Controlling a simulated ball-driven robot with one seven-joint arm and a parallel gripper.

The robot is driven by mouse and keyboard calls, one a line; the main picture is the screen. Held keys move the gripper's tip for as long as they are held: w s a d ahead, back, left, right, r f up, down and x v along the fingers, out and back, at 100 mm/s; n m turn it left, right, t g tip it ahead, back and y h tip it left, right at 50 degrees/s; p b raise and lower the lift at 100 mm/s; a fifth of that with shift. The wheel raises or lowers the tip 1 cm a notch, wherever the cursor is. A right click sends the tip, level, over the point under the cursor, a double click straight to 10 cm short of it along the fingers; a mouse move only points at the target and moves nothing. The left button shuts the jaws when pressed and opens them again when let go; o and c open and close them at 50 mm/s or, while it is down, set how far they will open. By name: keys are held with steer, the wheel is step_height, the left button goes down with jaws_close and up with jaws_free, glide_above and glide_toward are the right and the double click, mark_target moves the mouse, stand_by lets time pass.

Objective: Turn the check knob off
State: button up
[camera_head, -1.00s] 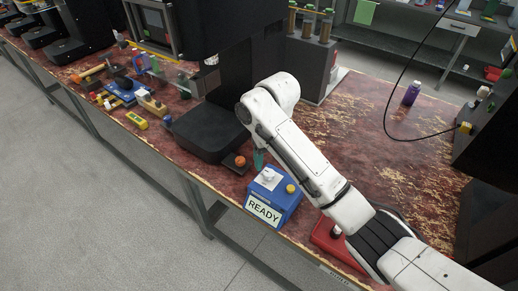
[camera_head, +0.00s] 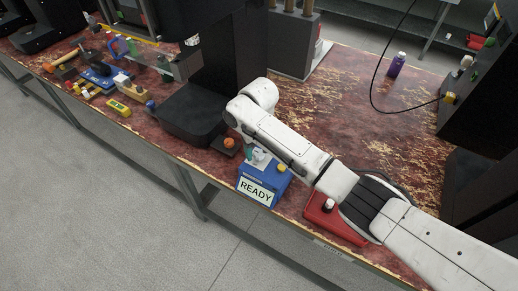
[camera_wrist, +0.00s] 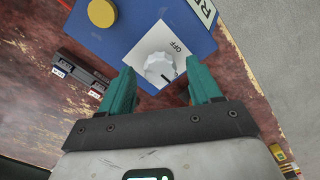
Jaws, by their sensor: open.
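The check knob (camera_wrist: 160,68) is a round, white, ribbed knob on a white plate marked OFF, on a blue box (camera_wrist: 135,30) with a yellow button (camera_wrist: 102,13). A dark pointer line shows on the knob, to the right of its middle. In the head view the blue box (camera_head: 262,201) stands at the table's front edge with its READY label facing out. My gripper (camera_wrist: 163,88) is open, its two teal fingers on either side of the knob in the wrist view. I cannot tell whether they touch it.
An orange button (camera_head: 229,143) on a dark base is just behind and left. A black machine (camera_head: 190,112) stands to the left. The table behind my arm is mostly bare, with a purple bottle (camera_head: 396,65) at the back.

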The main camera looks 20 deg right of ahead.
steer(key=shift+f, duration=0.15)
steer(key=shift+c, duration=0.2)
steer(key=c, duration=1)
